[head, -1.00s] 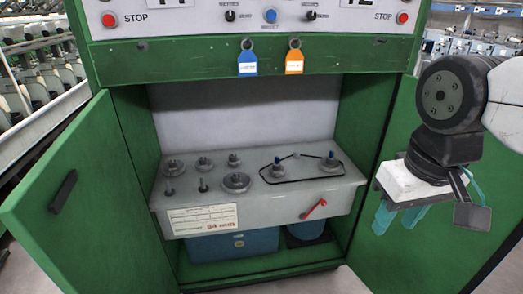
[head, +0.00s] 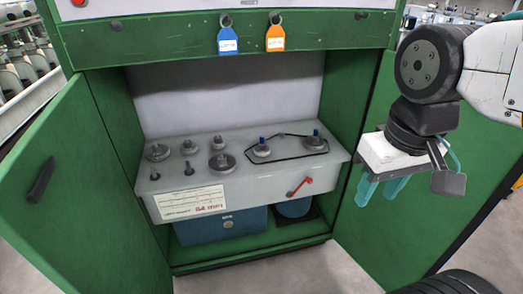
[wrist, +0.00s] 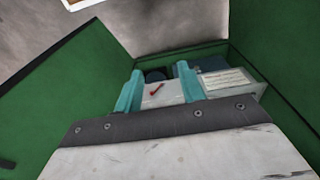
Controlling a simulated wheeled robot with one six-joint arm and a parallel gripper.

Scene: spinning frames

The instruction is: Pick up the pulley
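Several grey metal pulleys sit on top of a grey box (head: 245,192) inside the open green cabinet. The largest loose pulley (head: 222,162) is in the front row, and smaller ones (head: 158,152) stand behind and left of it. Two pulleys with blue tops (head: 262,150) at the right have a dark belt around them. Which pulley is meant I cannot tell. My gripper (head: 381,190) has teal fingers pointing down, apart and empty, right of the box and before the right door. In the wrist view my gripper (wrist: 157,82) also shows open; the pulleys are not distinguishable there.
The left door (head: 75,165) and right door (head: 425,180) stand open. A red lever (head: 299,187) is on the box's front. A blue container (head: 222,225) sits below. Blue and orange tags (head: 275,38) hang above the opening. Room above the box is open.

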